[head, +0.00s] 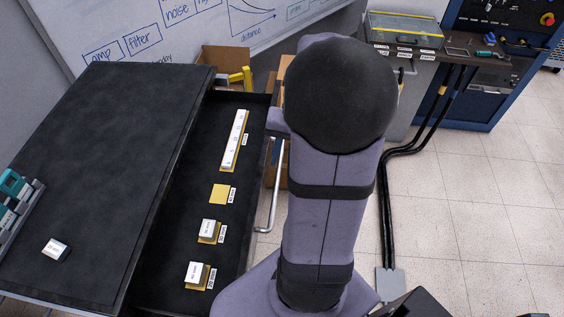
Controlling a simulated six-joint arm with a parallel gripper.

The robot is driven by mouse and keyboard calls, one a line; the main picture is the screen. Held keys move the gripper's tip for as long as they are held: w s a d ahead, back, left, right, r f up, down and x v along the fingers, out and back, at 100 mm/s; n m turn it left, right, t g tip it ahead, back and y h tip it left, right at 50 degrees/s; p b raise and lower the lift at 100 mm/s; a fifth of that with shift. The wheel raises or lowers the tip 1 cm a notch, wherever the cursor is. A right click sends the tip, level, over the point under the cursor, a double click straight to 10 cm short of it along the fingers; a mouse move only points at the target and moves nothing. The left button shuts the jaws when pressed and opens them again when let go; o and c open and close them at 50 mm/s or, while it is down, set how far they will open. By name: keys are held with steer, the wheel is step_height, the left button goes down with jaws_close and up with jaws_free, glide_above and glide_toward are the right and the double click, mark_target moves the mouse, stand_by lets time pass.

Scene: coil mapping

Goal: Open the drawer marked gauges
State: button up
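A black drawer (176,240) stands pulled out from under the dark tabletop, on its right side. Its inside is exposed. It holds a long white graduated bar (235,138), a bare yellow square (222,194) and two white blocks (208,228) (194,272) on yellow squares, each with a small label beside it. A pale metal handle bar (275,190) shows along the drawer's outer side, partly behind my arm. No drawer marking is readable from here. My arm fills the middle of the view, and my gripper is hidden, so its contact with the handle cannot be seen.
The tabletop (95,165) carries a white block (56,249) and a teal-filled rack (18,205) at the left edge. A cardboard box (226,62) stands behind the drawer. Black cables (386,205) run down to the tiled floor, which is clear at right.

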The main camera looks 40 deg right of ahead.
mark_target(279, 177)
steer(key=shift+w+a+f+p, duration=0.1)
steer(key=shift+w+f+p, duration=0.2)
steer(key=shift+f, duration=0.9)
steer(key=shift+w+a+f+p, duration=0.15)
steer(key=shift+f+p, duration=0.2)
steer(key=shift+f, duration=0.85)
steer(key=shift+w+f+p, duration=0.25)
steer(key=shift+f+p, duration=0.1)
steer(key=shift+f, duration=0.85)
jaws_close()
